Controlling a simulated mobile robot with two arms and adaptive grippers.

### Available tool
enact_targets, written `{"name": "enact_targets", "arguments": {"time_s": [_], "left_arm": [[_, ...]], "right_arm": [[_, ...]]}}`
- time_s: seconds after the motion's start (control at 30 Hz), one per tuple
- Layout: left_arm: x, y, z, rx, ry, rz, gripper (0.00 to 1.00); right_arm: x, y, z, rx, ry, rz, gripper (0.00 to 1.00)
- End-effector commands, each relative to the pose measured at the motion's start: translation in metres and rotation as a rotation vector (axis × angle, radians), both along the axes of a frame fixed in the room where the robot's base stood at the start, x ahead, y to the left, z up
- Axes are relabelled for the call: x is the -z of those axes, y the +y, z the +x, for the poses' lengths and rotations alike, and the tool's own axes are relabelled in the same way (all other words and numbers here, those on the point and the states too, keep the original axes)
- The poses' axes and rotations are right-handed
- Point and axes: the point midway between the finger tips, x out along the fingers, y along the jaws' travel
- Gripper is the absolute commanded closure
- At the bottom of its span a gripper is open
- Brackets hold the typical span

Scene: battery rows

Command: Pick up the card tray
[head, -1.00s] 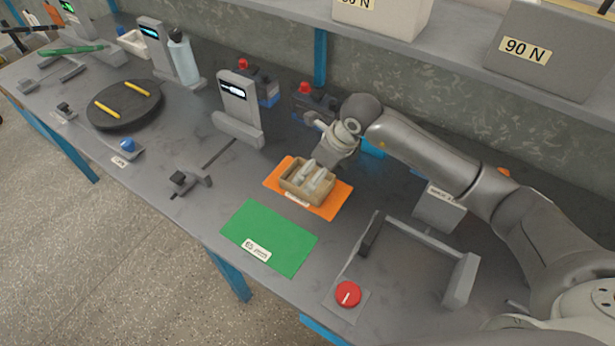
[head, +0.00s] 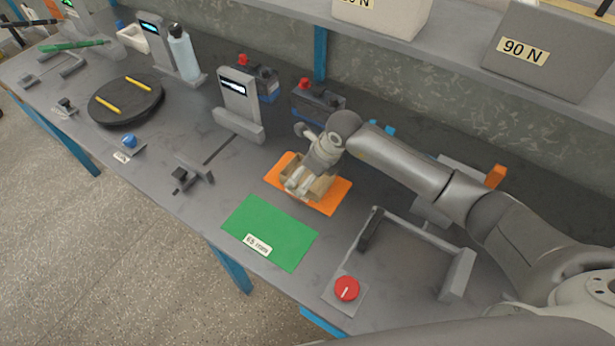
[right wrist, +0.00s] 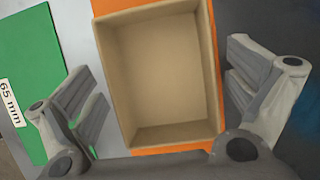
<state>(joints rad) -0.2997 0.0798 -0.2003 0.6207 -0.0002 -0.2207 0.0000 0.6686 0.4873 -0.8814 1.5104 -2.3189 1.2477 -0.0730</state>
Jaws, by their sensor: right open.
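The card tray (head: 322,187) is a tan open box on an orange mat (head: 337,201) near the middle of the bench. It looks empty in the right wrist view, where its inside (right wrist: 160,75) faces the camera. My right gripper (head: 300,181) is over the tray in the head view and hides part of it. In the right wrist view the right gripper's fingers (right wrist: 165,95) are open, one on each side of the tray, with visible gaps. I cannot tell how far down they reach. My left gripper is not in view.
A green mat (head: 270,235) labelled 65 mm lies just in front of the orange mat. A grey frame (head: 420,240) and a red knob (head: 346,289) are to the right. A grey display post (head: 238,100) stands behind left. A shelf with grey boxes (head: 550,55) overhangs the back.

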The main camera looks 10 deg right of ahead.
Motion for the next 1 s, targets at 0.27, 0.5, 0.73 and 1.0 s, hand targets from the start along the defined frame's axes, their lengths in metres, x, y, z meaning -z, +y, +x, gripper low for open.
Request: {"name": "enact_targets", "arguments": {"time_s": [0.27, 0.5, 0.73, 1.0], "left_arm": [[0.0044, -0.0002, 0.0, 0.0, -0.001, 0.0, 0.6], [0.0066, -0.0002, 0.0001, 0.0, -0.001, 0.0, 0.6], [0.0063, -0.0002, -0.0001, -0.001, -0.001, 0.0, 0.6], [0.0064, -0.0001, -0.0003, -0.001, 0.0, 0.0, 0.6]], "right_arm": [[0.0033, -0.0002, 0.0, 0.0, 0.0, 0.0, 0.0], [0.0049, -0.0003, -0.0001, 0.0, 0.0, 0.0, 0.0], [0.0045, -0.0002, -0.0001, 0.0, 0.0, 0.0, 0.01], [0.0045, -0.0002, -0.0001, 0.0, 0.0, 0.0, 0.36]]}}
